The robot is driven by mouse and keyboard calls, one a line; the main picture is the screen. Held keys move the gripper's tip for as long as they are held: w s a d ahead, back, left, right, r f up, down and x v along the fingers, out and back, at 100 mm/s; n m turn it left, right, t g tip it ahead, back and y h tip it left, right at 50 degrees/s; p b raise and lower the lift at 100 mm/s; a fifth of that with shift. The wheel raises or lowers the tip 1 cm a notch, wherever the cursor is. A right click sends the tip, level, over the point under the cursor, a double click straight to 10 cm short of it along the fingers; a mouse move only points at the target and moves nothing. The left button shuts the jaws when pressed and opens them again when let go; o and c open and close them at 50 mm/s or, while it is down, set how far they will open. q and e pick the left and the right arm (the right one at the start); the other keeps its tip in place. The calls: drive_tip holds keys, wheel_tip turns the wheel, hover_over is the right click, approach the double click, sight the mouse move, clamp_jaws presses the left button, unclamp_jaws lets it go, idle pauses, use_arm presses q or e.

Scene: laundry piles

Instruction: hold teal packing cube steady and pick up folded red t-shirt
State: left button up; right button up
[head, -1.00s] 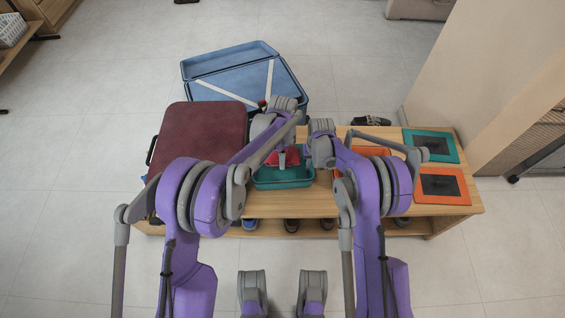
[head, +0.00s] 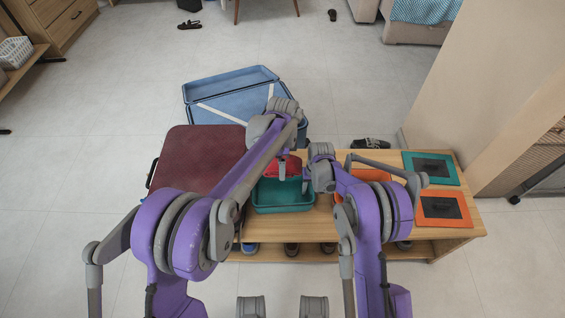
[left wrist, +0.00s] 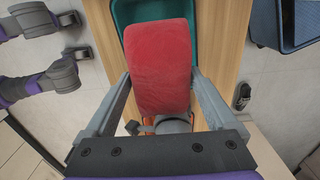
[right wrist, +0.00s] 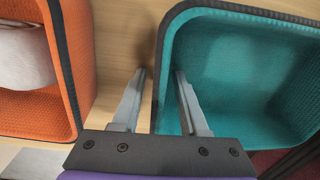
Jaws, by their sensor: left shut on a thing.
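The folded red t-shirt (head: 284,168) is held by my left gripper (head: 281,158), raised above the teal packing cube. In the left wrist view the red t-shirt (left wrist: 158,65) sits between the two fingers, which press on its sides. The teal packing cube (head: 285,208) stands open-topped on the wooden bench, and its visible inside looks empty. My right gripper (right wrist: 160,75) is at the cube's wall, with one finger inside and one outside. Bare wood shows between the outer finger and the teal rim (right wrist: 157,95), so the fingers are apart.
An orange packing cube (right wrist: 72,60) with a pale item stands beside the teal one. A dark red suitcase (head: 195,158) lies left and an open blue case (head: 235,100) behind. Teal (head: 408,160) and orange (head: 424,209) framed panels lie on the bench's right end. Shoes sit below.

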wheel_tip(320, 180, up, 12)
drive_tip(key=shift+d, duration=0.35)
idle(0.4)
